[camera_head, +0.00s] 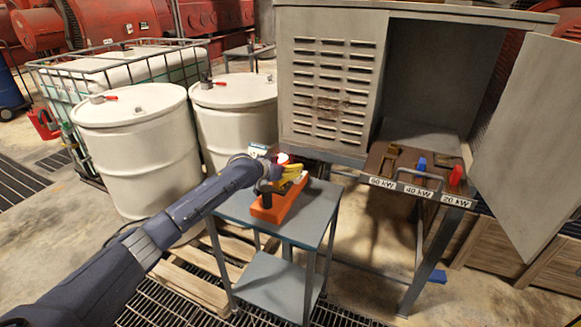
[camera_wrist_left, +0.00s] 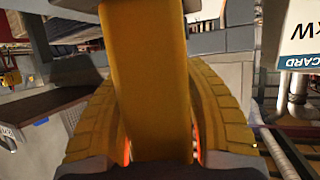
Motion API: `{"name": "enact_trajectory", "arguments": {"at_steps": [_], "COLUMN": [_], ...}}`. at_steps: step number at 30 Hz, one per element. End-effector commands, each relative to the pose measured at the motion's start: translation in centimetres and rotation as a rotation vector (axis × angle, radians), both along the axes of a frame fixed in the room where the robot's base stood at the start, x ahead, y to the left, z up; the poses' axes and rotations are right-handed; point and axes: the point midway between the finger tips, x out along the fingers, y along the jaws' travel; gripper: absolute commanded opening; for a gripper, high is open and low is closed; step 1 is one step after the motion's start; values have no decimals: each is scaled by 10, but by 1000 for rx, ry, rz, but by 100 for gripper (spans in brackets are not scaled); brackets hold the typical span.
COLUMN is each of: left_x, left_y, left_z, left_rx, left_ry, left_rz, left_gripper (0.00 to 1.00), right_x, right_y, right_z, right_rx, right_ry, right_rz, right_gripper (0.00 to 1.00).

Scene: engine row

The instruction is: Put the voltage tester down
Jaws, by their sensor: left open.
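The voltage tester appears to be the long yellow bar (camera_wrist_left: 150,90) in the left wrist view, running between my left gripper's two ribbed yellow fingers. My left gripper (camera_head: 288,180) is open around it, over the small grey cart in the head view. Narrow gaps seem to show between the bar and the fingers. An orange holder (camera_head: 278,209) stands on the cart top beneath the gripper. The wrist and fingers hide most of the tester in the head view, so whether it rests in the holder is not clear. My right gripper is not in view.
The grey cart (camera_head: 318,222) has bare top around the holder. To its right, a bench carries colored levers labelled 60, 40 and 20 kW (camera_head: 418,191). An open metal cabinet (camera_head: 330,85) stands behind. White drums (camera_head: 137,150) stand at left.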

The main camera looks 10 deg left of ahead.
Motion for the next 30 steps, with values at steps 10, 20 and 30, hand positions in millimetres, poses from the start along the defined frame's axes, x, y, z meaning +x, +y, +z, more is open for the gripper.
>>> {"name": "enact_trajectory", "arguments": {"at_steps": [10,20,30], "left_x": [-7,-50,-87], "left_y": [4,27,47], "left_z": [7,27,45], "left_rx": [0,1,0], "left_ry": [-1,-2,-1], "left_rz": [0,-1,0], "left_gripper": [41,41,41], "right_x": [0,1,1], "right_y": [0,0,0], "right_z": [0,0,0], "right_rx": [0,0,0], "right_ry": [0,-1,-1], "right_rz": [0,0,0], "right_gripper": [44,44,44]}}
